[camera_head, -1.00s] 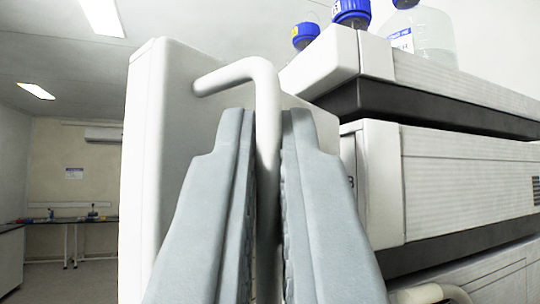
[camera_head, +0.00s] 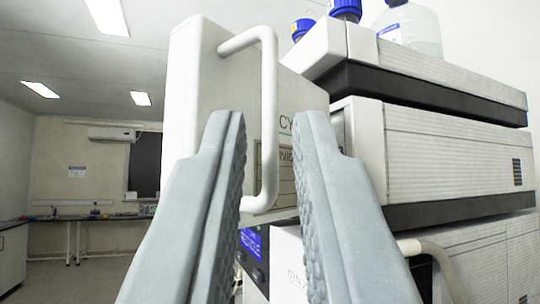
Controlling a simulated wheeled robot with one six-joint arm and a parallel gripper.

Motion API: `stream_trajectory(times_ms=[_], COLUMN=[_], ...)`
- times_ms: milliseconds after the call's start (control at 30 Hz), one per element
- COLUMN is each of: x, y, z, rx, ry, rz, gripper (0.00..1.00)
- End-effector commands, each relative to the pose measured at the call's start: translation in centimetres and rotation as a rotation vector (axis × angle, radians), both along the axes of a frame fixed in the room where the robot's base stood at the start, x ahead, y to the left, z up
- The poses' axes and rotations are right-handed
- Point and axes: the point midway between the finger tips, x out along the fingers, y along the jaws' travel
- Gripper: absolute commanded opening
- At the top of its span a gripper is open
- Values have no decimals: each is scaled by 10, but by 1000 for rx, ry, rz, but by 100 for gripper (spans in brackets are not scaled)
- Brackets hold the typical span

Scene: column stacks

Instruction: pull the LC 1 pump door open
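The pump door (camera_head: 235,82) is a thick white panel that stands swung out from the instrument stack, at an angle to it. Its face carries partly hidden lettering. A white bar handle (camera_head: 269,95) is fixed to that face and runs upright, bent back at both ends. My gripper (camera_head: 269,118) is open, with a wide gap between its two grey fingers. The handle shows in this gap, apart from both finger pads. How far it lies beyond the fingertips is hard to tell. The fingers hide parts of the door's lower face.
The stacked white module (camera_head: 450,155) fills the right side. Blue-capped bottles (camera_head: 410,28) stand on top. A blue display (camera_head: 251,242) shows below the door. A pale curved handle (camera_head: 432,250) is at lower right. The room at left is open, with benches (camera_head: 100,218) far back.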

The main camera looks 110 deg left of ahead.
Motion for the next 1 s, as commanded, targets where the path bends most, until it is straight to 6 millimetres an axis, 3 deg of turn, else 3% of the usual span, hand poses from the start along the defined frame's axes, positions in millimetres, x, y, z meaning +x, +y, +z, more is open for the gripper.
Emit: stream_trajectory(times_ms=[500, 700, 1000], x=[27, 33, 34], y=[-65, -78, -81], z=[-71, -85, -88], rx=[1, 1, 1], ry=[2, 0, 0], rz=[-1, 0, 0], gripper=[15, 15, 15])
